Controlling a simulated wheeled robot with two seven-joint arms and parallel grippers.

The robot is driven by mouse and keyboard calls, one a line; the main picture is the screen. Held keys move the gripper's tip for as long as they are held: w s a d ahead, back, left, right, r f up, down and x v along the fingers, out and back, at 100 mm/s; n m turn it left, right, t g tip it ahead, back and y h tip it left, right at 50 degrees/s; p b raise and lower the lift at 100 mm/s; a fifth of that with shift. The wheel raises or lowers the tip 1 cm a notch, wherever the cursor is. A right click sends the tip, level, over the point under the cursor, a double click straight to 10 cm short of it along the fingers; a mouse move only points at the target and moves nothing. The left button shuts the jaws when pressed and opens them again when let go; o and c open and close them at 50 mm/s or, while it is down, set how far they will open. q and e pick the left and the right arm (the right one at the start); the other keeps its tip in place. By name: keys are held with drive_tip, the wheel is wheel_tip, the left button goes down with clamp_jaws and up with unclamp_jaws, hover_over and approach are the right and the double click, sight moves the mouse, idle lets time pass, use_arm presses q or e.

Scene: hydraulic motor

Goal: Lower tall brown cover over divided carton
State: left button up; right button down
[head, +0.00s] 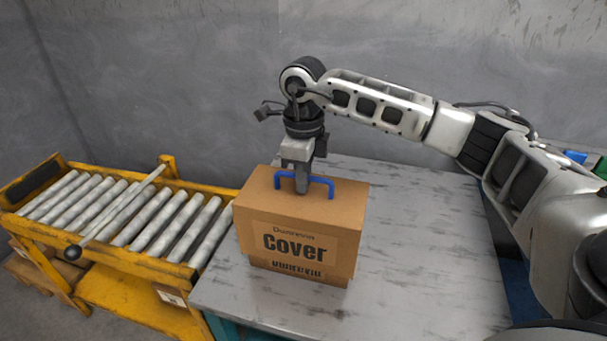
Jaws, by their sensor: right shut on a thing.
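The carton's inside and dividers are hidden under the cover. My right gripper (302,188) points down from above and is shut on the blue handle. My left gripper is not in view.
A grey wall is behind.

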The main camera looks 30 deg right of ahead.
sight(303, 197)
drive_tip(key=shift+f+b, duration=0.45)
drive_tip(key=shift+f, duration=0.35)
drive_tip(key=shift+f+b, duration=0.45)
drive_tip(key=shift+f, duration=0.2)
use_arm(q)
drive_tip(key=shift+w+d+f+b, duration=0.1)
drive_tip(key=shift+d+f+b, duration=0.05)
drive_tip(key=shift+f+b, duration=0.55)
use_arm(e)
drive_tip(key=shift+f, duration=1.15)
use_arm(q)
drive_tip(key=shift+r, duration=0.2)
use_arm(e)
drive_tip(key=c, duration=0.9)
unclamp_jaws()
drive_tip(key=shift+c, duration=0.2)
drive_tip(key=shift+r, duration=0.1)
drive_tip(key=shift+r+p, duration=2.55)
drive_tip(key=shift+r, duration=0.95)
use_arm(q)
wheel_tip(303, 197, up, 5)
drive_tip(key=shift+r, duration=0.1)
